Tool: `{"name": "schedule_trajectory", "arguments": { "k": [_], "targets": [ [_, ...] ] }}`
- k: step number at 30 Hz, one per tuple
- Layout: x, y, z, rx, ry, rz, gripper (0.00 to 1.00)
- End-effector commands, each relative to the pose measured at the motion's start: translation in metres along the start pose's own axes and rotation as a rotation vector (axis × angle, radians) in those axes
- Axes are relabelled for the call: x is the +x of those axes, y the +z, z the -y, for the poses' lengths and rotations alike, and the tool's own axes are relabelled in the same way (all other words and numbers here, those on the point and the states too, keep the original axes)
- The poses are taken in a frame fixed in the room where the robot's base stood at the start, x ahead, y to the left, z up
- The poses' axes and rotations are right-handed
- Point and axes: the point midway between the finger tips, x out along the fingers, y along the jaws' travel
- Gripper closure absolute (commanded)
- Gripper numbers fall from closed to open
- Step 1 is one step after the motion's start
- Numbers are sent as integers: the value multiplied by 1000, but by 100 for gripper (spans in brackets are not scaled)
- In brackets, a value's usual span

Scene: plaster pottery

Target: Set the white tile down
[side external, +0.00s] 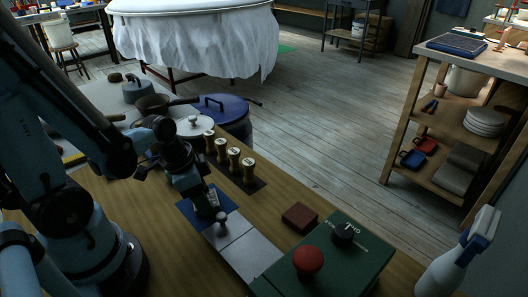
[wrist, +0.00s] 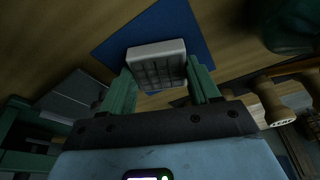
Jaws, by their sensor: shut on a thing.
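The white tile (wrist: 157,64), with a grid of grooves on its face, is between the two green fingers of my gripper (wrist: 162,76) in the wrist view. The fingers are shut on it. Behind it lies a blue mat (wrist: 185,30); I cannot tell whether the tile touches the mat. In the side view my gripper (side external: 206,200) is low over the blue mat (side external: 190,211), and the tile is mostly hidden by the fingers.
Grey plates (side external: 252,254) and a small dark knob (side external: 221,217) sit just in front of the mat. Several wooden stamps (side external: 234,159) stand behind it on a dark strip. A brown block (side external: 299,217) and a green box (side external: 330,262) with a red knob (side external: 308,261) lie right.

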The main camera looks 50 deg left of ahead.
Motion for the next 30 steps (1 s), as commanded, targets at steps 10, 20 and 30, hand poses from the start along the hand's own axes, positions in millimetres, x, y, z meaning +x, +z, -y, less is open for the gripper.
{"name": "schedule_trajectory", "arguments": {
  "k": [10,20,30],
  "targets": [
    [3,1,0,0,0,0,21],
    [3,1,0,0,0,0,14],
    [-10,0,0,-1,0,0,14]
  ]
}}
